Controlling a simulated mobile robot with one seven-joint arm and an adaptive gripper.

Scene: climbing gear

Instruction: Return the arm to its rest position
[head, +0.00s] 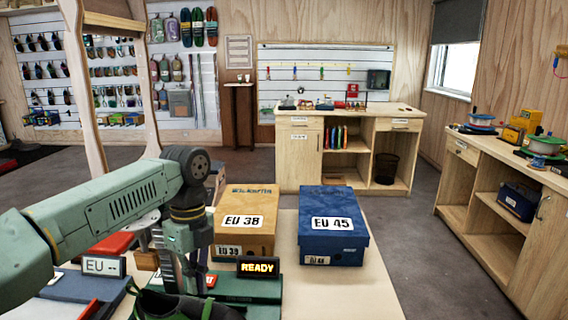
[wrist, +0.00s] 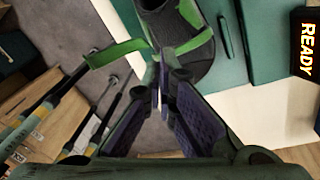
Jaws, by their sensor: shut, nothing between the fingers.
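My arm reaches in from the left of the head view, and my gripper (head: 182,278) points down over the near table (head: 350,296). In the wrist view my gripper (wrist: 160,98) has its purple-padded fingers drawn together at the tips with nothing between them. A dark shoe with green straps (wrist: 186,42) lies just beyond the fingertips in that view, and I cannot tell the gap. The shoe also shows at the bottom of the head view (head: 190,306), partly cut off by the frame.
A tan EU 38 box (head: 245,213) and a blue EU 45 box (head: 334,242) stand right of my gripper. A READY display (head: 258,267) sits close by, and an "EU --" display (head: 103,266) stands left. The table's right part is clear.

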